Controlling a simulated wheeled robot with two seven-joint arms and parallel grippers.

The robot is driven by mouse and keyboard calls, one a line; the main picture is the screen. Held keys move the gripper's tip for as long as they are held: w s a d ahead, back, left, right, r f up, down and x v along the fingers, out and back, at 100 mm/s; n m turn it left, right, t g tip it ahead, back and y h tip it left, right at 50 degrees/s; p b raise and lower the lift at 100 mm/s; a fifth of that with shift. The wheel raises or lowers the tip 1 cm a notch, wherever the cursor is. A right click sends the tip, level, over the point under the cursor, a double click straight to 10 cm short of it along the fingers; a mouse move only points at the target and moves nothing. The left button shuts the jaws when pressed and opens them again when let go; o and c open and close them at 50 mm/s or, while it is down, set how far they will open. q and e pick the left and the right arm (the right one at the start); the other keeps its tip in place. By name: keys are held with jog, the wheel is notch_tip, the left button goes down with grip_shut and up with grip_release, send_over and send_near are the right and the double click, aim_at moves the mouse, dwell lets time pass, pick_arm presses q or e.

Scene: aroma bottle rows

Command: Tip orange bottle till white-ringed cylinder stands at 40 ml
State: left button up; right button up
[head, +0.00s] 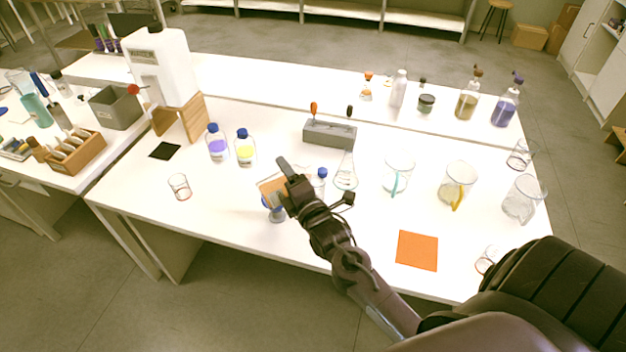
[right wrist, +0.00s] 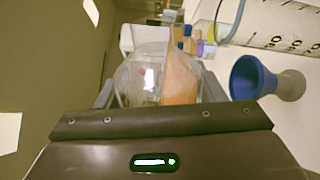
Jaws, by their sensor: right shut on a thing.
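The clear bottle with orange liquid (head: 269,188) is in my right gripper (head: 287,187), over the front half of the table. In the right wrist view the bottle (right wrist: 180,85) lies between the shut fingers, its liquid along one side, so it is strongly tilted. A clear cylinder with black scale marks (right wrist: 282,28) stands upright near it in that view; a thin grey-blue band crosses it. I cannot make out a white ring or a liquid level. My left gripper is out of view.
Purple (head: 217,145) and yellow (head: 245,150) bottles stand left, a blue-capped bottle (head: 319,183) right of the gripper. A grey rack (head: 330,134) is behind; beakers (head: 398,173) and an orange mat (head: 417,250) are to the right. The front left table is mostly clear.

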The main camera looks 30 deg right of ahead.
jog(key=shift+m+p, duration=0.6)
jog(key=shift+p, duration=0.25)
dwell(2.6)
jog(key=shift+a+f+n+p, duration=0.15)
jog(key=shift+n+p, duration=0.35)
jog(key=shift+n, duration=0.5)
jog(key=shift+f+n, duration=0.2)
jog(key=shift+n, duration=0.2)
jog(key=r+n+p, duration=0.1)
jog(key=n+p, duration=0.2)
jog(key=shift+d+r, duration=0.25)
jog(key=shift+r, duration=0.15)
jog(key=n+p, duration=0.2)
jog(key=shift+d+r+n, duration=0.2)
jog(key=shift+r+n, duration=0.1)
jog(key=shift+f, duration=0.1)
